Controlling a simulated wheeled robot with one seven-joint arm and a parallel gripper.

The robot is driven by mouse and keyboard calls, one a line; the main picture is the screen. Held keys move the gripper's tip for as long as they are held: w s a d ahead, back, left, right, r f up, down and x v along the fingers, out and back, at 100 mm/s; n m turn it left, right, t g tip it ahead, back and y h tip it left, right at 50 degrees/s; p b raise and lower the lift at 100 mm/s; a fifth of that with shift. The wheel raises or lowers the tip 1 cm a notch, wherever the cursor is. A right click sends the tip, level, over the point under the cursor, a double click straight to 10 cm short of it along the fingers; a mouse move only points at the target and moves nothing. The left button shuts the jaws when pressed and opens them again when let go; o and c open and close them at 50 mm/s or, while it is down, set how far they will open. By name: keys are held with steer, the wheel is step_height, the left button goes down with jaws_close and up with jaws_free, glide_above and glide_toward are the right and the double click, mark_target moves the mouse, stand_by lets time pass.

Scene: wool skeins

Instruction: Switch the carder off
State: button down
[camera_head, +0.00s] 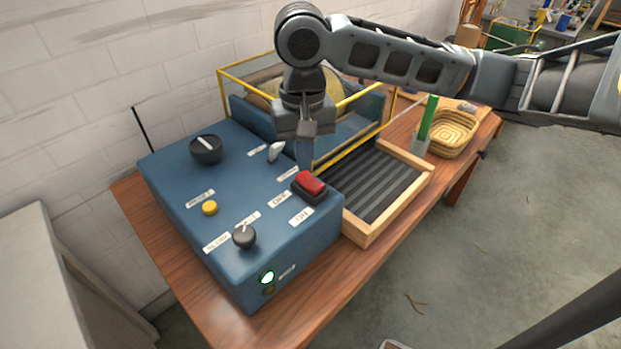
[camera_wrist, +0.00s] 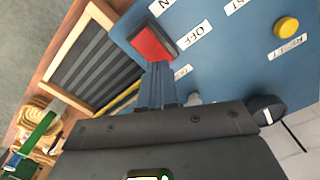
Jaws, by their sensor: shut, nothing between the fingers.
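The carder's blue control box (camera_head: 195,240) stands on a wooden table. Its red rocker switch (camera_head: 311,183) sits in a dark frame at the right edge of the top, beside an OFF label (camera_head: 279,198) and an ON label (camera_head: 301,217). A lamp (camera_head: 267,277) on the front glows green. My gripper (camera_head: 304,164) is shut and empty, pointing down just behind the switch. In the wrist view the closed fingertips (camera_wrist: 158,66) are close to the red rocker (camera_wrist: 151,43), at its OFF end. I cannot tell whether they touch. Which way the rocker tilts is unclear.
The box also bears a large black dial (camera_head: 206,149), a small grey lever (camera_head: 276,151), a yellow button (camera_head: 210,208) and a black knob (camera_head: 244,236). The yellow-framed guard (camera_head: 222,90) is behind. A ribbed wood-framed tray (camera_head: 362,236) and wicker basket (camera_head: 452,133) are right.

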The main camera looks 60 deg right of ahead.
mark_target(304, 176)
steer(key=shift+f+b, duration=0.6)
steer(key=shift+f, duration=0.4)
stand_by(0.6)
steer(key=shift+r, duration=0.15)
step_height(304, 176, up, 7)
steer(key=p, duration=0.7)
stand_by(0.6)
